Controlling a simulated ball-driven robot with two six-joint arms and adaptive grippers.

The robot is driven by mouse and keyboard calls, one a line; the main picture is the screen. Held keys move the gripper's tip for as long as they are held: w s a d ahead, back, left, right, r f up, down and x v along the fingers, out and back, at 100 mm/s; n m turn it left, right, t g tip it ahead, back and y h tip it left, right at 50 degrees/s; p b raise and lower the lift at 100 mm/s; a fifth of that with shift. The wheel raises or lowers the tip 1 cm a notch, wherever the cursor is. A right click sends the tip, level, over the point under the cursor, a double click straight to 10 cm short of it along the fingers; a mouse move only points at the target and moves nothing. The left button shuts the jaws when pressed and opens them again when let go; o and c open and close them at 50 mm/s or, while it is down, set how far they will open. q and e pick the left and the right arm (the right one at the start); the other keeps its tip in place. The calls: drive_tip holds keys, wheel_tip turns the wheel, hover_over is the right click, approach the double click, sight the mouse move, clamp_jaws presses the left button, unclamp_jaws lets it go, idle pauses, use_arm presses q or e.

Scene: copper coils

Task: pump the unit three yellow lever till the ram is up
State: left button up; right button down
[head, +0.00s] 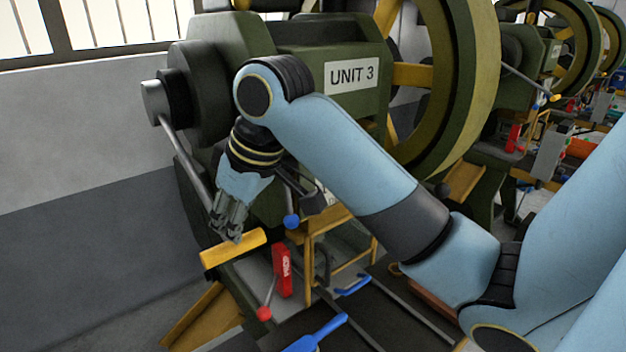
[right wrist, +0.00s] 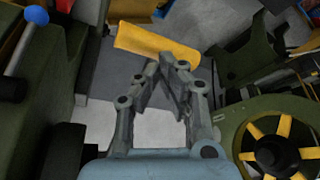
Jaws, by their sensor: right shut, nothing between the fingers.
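The yellow lever grip (head: 233,248) is a thick yellow bar at the lower end of a grey rod (head: 185,155) on the left side of the green press marked UNIT 3 (head: 352,75). My right gripper (head: 236,238) is shut and empty, its fingertips right above the grip in the head view. In the right wrist view the yellow grip (right wrist: 155,44) lies just beyond the fingertips (right wrist: 168,60). I cannot tell whether they touch it. I cannot make out the ram; my right arm covers part of the press. My left gripper is not in view.
A red block (head: 283,270), a red-knobbed rod (head: 265,311) and a blue knob (head: 291,221) are close to the right of the grip. A yellow frame (head: 308,262) and a blue handle (head: 318,332) are near.

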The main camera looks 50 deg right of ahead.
drive_tip(key=shift+r, duration=3.1)
